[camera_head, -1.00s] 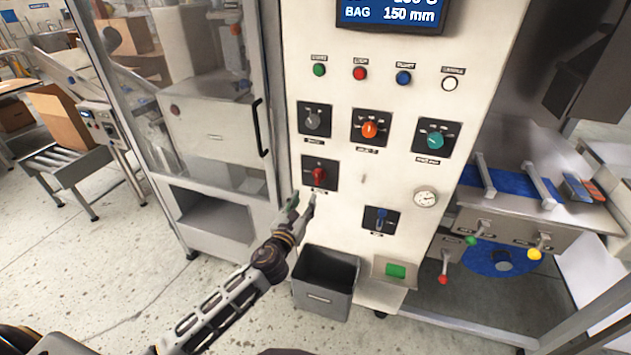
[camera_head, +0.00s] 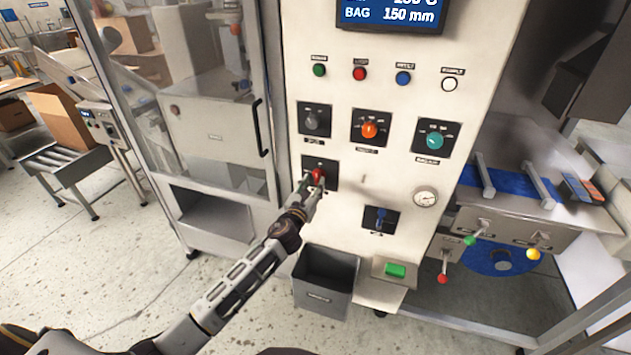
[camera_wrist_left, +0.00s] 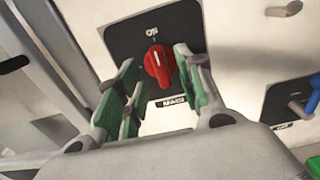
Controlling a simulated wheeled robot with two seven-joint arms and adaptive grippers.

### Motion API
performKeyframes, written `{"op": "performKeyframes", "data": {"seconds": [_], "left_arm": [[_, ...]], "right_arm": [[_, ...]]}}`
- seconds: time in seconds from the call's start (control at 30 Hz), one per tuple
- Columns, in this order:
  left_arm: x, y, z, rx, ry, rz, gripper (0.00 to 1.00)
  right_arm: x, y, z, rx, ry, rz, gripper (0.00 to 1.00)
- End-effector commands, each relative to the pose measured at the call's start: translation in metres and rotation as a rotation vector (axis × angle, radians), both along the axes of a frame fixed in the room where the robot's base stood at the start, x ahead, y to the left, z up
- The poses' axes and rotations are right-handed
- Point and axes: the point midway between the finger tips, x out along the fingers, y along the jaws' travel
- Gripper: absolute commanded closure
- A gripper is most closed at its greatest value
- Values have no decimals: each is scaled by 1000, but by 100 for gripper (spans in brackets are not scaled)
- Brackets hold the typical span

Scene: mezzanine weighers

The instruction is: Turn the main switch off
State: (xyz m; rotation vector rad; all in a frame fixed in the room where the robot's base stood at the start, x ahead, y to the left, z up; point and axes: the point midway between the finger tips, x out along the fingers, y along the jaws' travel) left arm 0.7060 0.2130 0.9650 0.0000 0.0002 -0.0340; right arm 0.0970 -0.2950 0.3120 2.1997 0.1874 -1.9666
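The main switch is a red rotary knob (camera_wrist_left: 157,64) on a black plate (camera_wrist_left: 115,43) of the white control panel. In the left wrist view its white pointer line points up, close to the ON label. In the head view the red knob (camera_head: 317,174) is partly covered by my left gripper (camera_head: 312,187). In the left wrist view my left gripper (camera_wrist_left: 160,82) is open, with one green-padded finger on each side of the knob's lower part. I cannot tell whether the fingers touch it. My right gripper is not in view.
Close by are a grey knob (camera_head: 314,121), an orange knob (camera_head: 369,129), a teal knob (camera_head: 435,140) and a blue switch (camera_head: 380,217). A grey bin (camera_head: 325,283) hangs below. A glass-door cabinet with a black handle (camera_head: 260,128) stands left.

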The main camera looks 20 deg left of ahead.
Motion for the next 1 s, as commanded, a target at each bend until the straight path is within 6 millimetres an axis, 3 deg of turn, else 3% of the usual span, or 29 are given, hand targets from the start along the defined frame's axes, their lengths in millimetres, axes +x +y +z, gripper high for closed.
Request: {"op": "performKeyframes", "data": {"seconds": [0.37,0.77,1.0], "left_arm": [[27,-1,0,-1,0,0,62],[30,-1,0,0,0,0,62],[30,-1,0,0,0,0,91]], "right_arm": [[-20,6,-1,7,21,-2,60],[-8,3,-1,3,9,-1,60],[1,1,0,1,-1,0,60]]}}
